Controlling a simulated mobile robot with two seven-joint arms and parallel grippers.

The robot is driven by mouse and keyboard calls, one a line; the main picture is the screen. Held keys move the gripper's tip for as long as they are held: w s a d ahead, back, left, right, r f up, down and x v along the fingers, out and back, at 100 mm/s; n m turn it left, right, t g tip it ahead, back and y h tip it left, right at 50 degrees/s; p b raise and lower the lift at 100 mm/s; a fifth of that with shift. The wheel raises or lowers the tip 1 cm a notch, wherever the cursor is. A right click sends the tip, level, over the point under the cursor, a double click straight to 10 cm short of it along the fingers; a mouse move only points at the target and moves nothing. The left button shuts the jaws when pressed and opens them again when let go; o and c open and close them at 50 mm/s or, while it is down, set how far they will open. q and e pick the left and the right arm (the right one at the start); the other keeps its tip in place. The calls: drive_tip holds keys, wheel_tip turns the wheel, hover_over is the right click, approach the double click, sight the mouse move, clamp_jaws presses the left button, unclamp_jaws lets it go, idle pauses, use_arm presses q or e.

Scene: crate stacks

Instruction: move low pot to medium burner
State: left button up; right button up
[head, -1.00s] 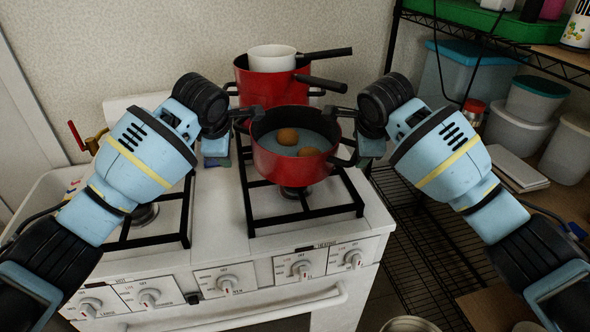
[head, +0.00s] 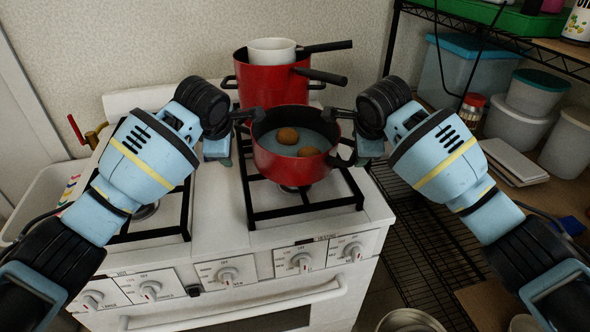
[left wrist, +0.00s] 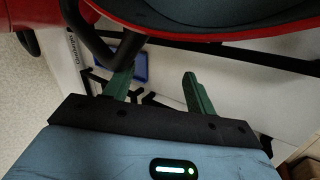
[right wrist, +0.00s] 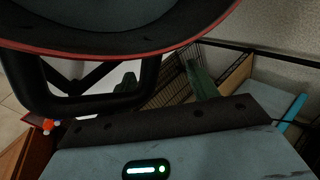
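The low pot (head: 290,168), red with a dark handle on each side, is at the front right burner (head: 297,190); whether it rests on the grate or hangs just above is unclear. Two brown round items (head: 298,143) lie in it. My left gripper (head: 240,125) is at its left handle. The left wrist view shows the green fingers (left wrist: 157,92) apart, the handle (left wrist: 98,45) against one finger. My right gripper (head: 346,125) is at the right handle. The right wrist view shows its fingers (right wrist: 165,88) apart, the handle (right wrist: 85,103) crossing in front of one.
A tall red pot (head: 270,87) holding a white pot (head: 272,50) stands behind, its long handles pointing right. Another grate and burner (head: 145,212) on the left are partly hidden by my left arm. Knobs (head: 300,262) line the stove front. A wire shelf with containers (head: 520,130) is right.

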use_arm(q)
drive_tip(key=shift+s+d+f, duration=0.1)
drive_tip(key=shift+d+f, duration=0.1)
drive_tip(key=shift+f, duration=0.4)
drive_tip(key=shift+d+f, duration=0.2)
drive_tip(key=shift+f, duration=0.4)
use_arm(e)
drive_tip(key=shift+a+f, duration=0.2)
drive_tip(key=shift+f, duration=0.35)
drive_tip(key=shift+a+f, duration=0.2)
drive_tip(key=shift+f, duration=0.3)
use_arm(q)
drive_tip(key=shift+a, duration=1.95)
use_arm(e)
drive_tip(key=shift+d, duration=2)
use_arm(q)
drive_tip(key=o, duration=0.4)
use_arm(e)
drive_tip(key=shift+f, duration=0.1)
use_arm(q)
drive_tip(key=shift+o, duration=0.4)
drive_tip(key=shift+a, duration=0.1)
use_arm(e)
drive_tip(key=o, duration=0.5)
drive_tip(key=shift+d, duration=0.1)
use_arm(q)
drive_tip(key=v, duration=1.2)
